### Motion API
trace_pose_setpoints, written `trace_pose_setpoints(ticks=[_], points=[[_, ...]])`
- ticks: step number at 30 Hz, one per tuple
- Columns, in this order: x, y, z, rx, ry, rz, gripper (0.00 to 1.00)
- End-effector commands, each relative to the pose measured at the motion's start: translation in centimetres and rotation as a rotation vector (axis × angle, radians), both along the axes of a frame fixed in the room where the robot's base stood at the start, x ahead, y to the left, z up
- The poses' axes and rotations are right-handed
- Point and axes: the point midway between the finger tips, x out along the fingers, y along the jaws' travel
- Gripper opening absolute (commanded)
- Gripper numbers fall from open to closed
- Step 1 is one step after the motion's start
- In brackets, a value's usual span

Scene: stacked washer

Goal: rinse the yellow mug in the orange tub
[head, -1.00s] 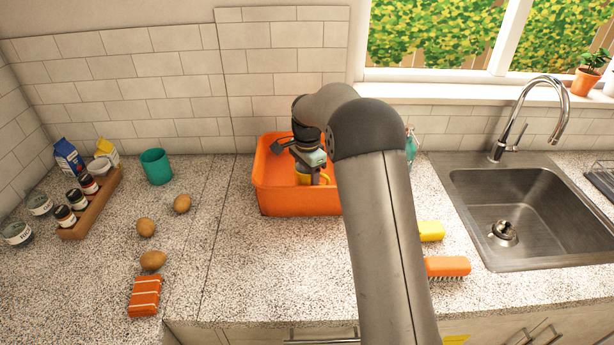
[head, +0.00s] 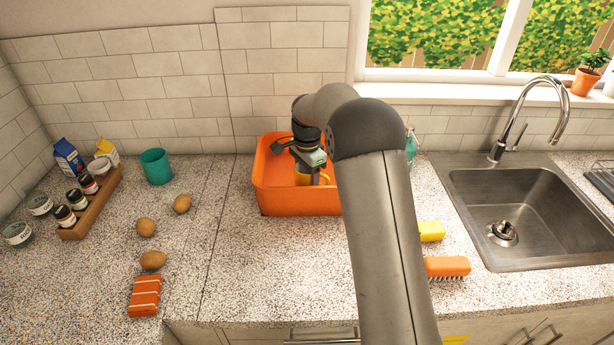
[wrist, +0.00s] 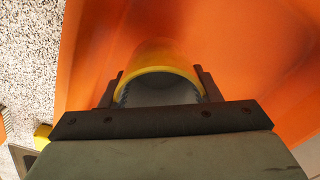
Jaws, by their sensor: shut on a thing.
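The orange tub (head: 300,201) stands on the counter against the tiled wall, left of the sink. My gripper (head: 316,178) reaches down into it from above. It is shut on the yellow mug (head: 303,179), which is inside the tub's walls and partly hidden by the gripper and arm. In the wrist view the mug (wrist: 165,57) sits between the two fingers, with its yellow rim and pale inside facing the camera and the orange tub (wrist: 260,50) around it. I cannot tell whether the mug touches the tub's floor or whether there is water.
A yellow sponge (head: 431,231) and an orange brush (head: 447,266) lie right of my arm. The sink (head: 540,210) is at the right. A teal cup (head: 156,166), potatoes (head: 146,227) and a spice rack (head: 95,205) stand left. The counter just left of the tub is clear.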

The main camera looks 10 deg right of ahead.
Motion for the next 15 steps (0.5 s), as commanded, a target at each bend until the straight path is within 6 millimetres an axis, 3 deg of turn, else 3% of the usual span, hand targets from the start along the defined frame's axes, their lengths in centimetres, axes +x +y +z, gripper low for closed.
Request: trace_pose_setpoints(ticks=[15], points=[[0.0, 0.0, 4.2, 0.000, -0.001, 0.000, 0.26]])
